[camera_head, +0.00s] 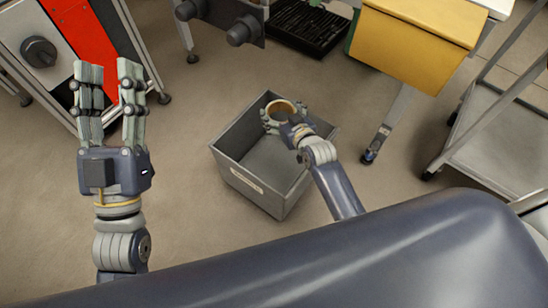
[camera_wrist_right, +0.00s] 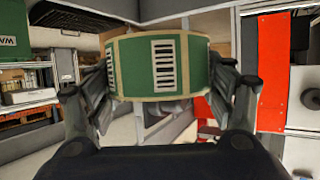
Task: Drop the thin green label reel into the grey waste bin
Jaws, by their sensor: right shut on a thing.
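The green label reel (camera_wrist_right: 157,66) has tan edges and a pale barcode-like label in the right wrist view. In the head view it shows as a tan ring (camera_head: 281,106) with a hollow middle. My right gripper (camera_head: 285,113) is shut on it, with fingers at both sides of the reel. In the head view, gripper and reel overlap the far part of the grey waste bin (camera_head: 266,197). The height of the reel over the bin is hard to tell. The visible bin floor is bare. My left gripper (camera_head: 108,75) is open and empty, left of the bin.
A red-and-grey machine (camera_head: 82,32) stands at the upper left. A yellow unit (camera_head: 415,40) and a black slotted tray (camera_head: 305,27) are at the back. A metal trolley (camera_head: 505,130) stands at the right. Floor around the bin is clear.

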